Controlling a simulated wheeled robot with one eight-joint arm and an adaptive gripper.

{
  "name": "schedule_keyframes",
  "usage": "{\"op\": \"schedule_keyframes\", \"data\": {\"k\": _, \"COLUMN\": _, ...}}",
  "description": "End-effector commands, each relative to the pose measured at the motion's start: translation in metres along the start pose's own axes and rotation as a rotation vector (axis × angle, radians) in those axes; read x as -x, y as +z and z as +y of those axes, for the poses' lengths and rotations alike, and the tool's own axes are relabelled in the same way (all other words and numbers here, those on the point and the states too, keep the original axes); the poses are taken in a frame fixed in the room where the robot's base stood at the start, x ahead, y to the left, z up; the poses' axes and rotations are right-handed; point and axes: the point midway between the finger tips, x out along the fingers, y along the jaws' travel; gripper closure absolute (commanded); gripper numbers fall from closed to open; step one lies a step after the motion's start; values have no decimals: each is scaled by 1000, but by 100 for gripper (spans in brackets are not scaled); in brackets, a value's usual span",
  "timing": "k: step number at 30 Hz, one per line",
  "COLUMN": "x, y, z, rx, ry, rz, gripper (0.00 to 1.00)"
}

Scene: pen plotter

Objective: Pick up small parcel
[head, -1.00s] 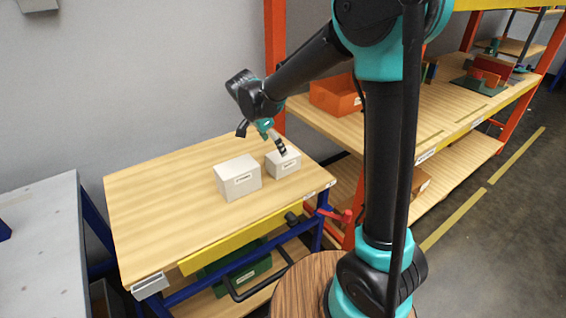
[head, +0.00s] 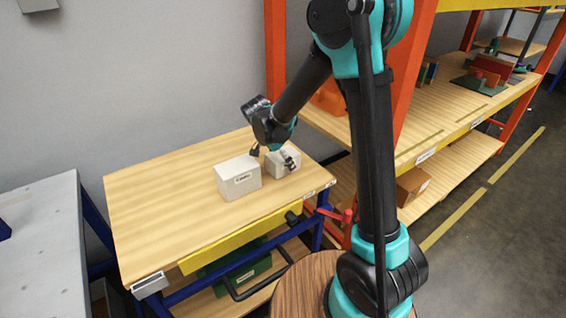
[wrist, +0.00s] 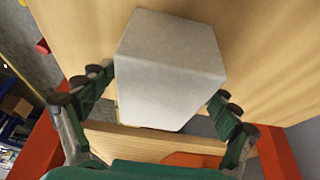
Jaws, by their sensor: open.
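The small parcel (head: 283,163) is a white box with a small label on the wooden table (head: 150,215), near its right end. A larger white labelled box (head: 238,177) stands just left of it. My gripper (head: 272,158) is open and low at the small parcel, with one finger on its left side and one at its front right. In the wrist view the fingers of my gripper (wrist: 165,108) are spread on both sides of a white box (wrist: 170,65), seemingly the small parcel. I cannot tell whether they touch it.
An orange shelf rack (head: 275,70) stands right behind the table, with wooden shelves (head: 440,120). A grey table (head: 45,240) is at the far left. The left part of the wooden table is clear.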

Motion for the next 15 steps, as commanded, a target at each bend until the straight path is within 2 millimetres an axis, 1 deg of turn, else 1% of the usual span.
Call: {"op": "schedule_keyframes", "data": {"k": 15, "x": -3, "y": 2, "z": 0, "rx": 0, "ry": 0, "rz": 0, "gripper": 11}}
